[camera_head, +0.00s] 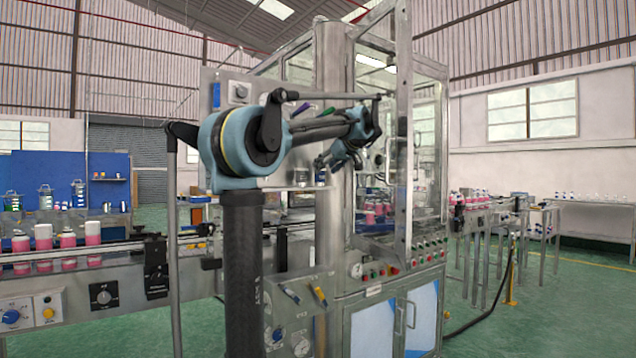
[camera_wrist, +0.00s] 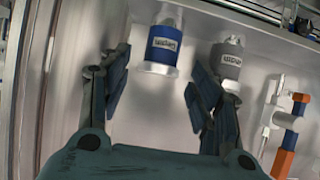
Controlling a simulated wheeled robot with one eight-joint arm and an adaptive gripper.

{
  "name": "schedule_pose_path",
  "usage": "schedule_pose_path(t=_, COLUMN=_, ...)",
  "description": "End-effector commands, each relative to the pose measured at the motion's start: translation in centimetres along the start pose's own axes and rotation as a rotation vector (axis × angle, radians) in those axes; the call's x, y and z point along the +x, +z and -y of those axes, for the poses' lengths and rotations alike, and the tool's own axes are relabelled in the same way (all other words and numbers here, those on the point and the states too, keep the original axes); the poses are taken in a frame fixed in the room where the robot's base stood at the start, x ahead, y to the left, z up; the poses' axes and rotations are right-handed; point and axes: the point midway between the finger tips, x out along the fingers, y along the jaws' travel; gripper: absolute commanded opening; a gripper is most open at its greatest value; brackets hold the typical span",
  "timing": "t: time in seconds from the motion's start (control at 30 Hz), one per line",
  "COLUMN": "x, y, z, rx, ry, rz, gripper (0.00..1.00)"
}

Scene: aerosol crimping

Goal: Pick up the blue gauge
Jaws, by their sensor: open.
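The blue gauge (camera_wrist: 164,46) is a short cylinder with a blue band, a white label and a pale metal base, at the top centre of the wrist view. My gripper (camera_wrist: 158,76) is open, with one finger on each side of the gauge's lower end in the picture. The gap between the fingers is empty, and the gauge stands just beyond it.
A grey gauge (camera_wrist: 228,62) stands right beside the blue one, close to my right finger. The machine's glass-and-metal frame (camera_head: 403,130) rises right of my gripper. A conveyor with pink cans (camera_head: 68,241) runs at left.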

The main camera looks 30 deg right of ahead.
Motion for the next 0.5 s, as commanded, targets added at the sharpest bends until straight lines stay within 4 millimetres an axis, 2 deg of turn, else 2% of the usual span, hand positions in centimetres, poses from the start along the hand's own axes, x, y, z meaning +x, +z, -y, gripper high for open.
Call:
schedule_pose_path(t=0.17, x=0.8, y=0.1, z=0.0, rx=0.000, ry=0.000, rz=0.000, gripper=0.57)
schedule_pose_path(t=0.5, x=5.0, y=0.3, z=0.0, rx=-0.001, ry=0.000, rz=0.001, gripper=0.57)
